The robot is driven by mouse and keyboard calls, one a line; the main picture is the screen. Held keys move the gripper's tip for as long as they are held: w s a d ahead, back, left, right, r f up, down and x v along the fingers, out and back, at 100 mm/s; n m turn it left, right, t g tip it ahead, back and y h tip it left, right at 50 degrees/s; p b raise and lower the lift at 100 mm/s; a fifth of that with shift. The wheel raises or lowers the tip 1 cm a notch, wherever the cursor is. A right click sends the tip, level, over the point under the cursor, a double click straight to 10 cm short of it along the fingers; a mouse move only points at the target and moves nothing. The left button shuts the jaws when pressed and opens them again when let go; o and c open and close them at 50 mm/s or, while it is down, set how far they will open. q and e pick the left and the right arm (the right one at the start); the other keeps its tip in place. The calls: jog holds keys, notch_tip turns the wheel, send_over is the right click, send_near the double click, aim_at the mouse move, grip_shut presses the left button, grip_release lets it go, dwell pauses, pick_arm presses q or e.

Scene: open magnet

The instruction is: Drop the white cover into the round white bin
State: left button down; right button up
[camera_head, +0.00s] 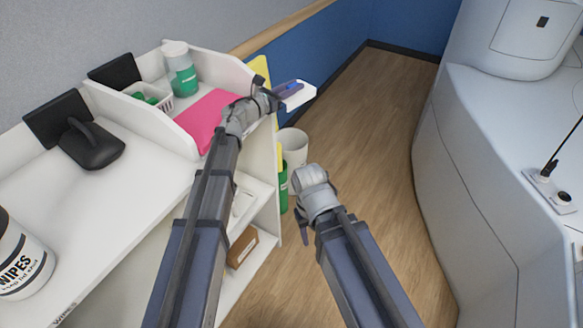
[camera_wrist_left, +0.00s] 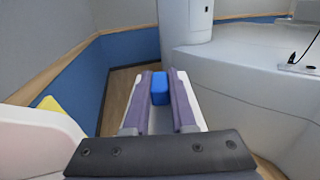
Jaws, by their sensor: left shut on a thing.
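The white cover (camera_head: 299,100) is a flat white piece held in my left gripper (camera_head: 287,88), out past the far end of the desk. In the left wrist view the cover (camera_wrist_left: 194,88) shows beneath the two purple fingers (camera_wrist_left: 160,100), with a blue block (camera_wrist_left: 160,86) between them. The round white bin (camera_head: 294,146) stands low beside the desk's end, below the cover in the picture; its near side is partly hidden by the desk and my arm. My right gripper (camera_head: 303,226) hangs low near the bin, its fingers mostly hidden, its opening unclear.
The white desk (camera_head: 130,195) carries a pink sheet (camera_head: 207,118), a green-and-white bottle (camera_head: 180,70), a black device (camera_head: 92,145) and a wipes tub (camera_head: 20,262). A green object (camera_head: 283,187) stands by the bin. A large white machine (camera_head: 490,170) is right; wooden floor (camera_head: 385,130) lies between.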

pick_arm(q)
jog(key=shift+r, duration=0.1)
notch_tip(320, 180, up, 3)
jog(key=p, duration=0.3)
jog(key=shift+r, duration=0.2)
jog(key=shift+f, duration=0.2)
jog(key=shift+w+d, duration=0.1)
